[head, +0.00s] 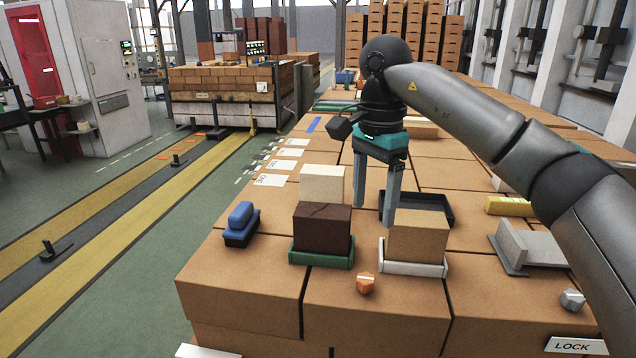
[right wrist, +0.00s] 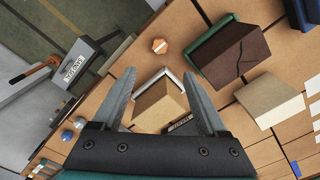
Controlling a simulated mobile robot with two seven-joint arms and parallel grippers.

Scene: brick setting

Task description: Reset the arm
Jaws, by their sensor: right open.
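My right gripper (head: 374,212) points down over the brick-stacked surface, its two fingers apart with nothing held between them. A tan brick (head: 417,238) sits in a white tray (head: 413,270) close to the fingertips, to their right in the head view. In the right wrist view the tan brick (right wrist: 160,106) shows between and beyond the open fingers (right wrist: 159,72). Whether a finger touches it, I cannot tell. My right arm reaches in from the right edge. My left gripper is not in view.
A dark cracked brick (head: 322,229) sits in a green tray (head: 322,259), with a cream brick (head: 322,183) behind. A black tray (head: 432,207) lies behind the tan brick. Blue (head: 241,215), orange (head: 365,283) and grey (head: 572,299) pieces, a yellow block (head: 509,207) and a grey bracket (head: 528,247) lie around.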

